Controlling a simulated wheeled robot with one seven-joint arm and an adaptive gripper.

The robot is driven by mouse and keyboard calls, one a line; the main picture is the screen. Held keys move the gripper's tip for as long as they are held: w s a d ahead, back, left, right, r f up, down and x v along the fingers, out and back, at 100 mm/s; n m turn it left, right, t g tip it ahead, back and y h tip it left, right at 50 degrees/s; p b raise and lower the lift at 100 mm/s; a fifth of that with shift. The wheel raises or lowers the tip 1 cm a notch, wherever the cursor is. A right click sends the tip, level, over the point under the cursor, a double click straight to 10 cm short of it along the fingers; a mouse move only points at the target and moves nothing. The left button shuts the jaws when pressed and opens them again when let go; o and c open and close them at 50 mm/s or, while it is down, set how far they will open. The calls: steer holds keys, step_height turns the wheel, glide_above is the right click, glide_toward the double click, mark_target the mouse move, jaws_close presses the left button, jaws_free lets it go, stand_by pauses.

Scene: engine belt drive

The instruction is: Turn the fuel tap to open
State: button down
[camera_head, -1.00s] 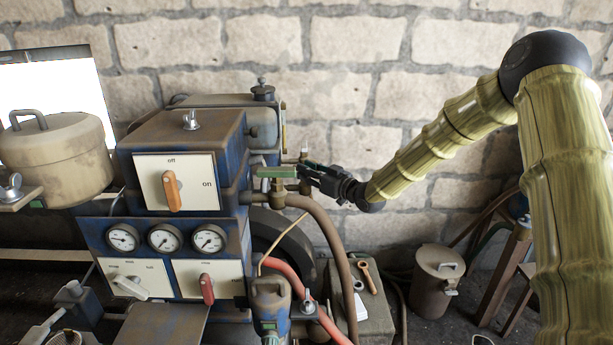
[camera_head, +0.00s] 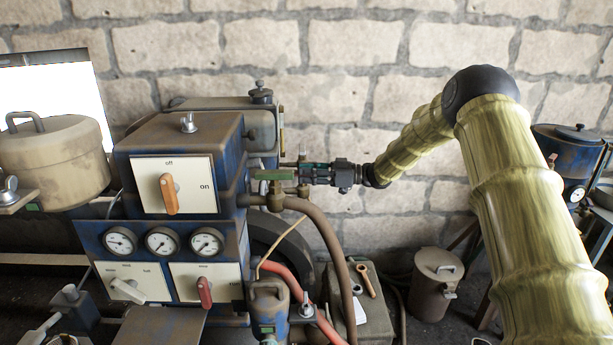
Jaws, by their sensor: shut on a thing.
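The fuel tap has a flat green lever (camera_head: 273,174) above a brass valve body (camera_head: 275,198), on the right side of the blue engine housing. The lever points across the picture, roughly level. My gripper (camera_head: 299,173) comes in level from the right and is shut on the right end of the green lever. The fingertips are small and dark here, so the exact contact is hard to see.
An off/on panel with an orange knob (camera_head: 169,194) is left of the tap. A brown hose (camera_head: 335,245) runs down from the valve. A lidded can (camera_head: 436,286) stands on the floor at right. The brick wall (camera_head: 345,105) is behind.

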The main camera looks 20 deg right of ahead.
steer(key=shift+w+d+r+n+g+y, duration=0.15)
steer(key=shift+n+g+y, duration=0.15)
steer(key=shift+n+g, duration=0.45)
steer(key=c, duration=1.3)
jaws_free()
steer(key=v, duration=1.2)
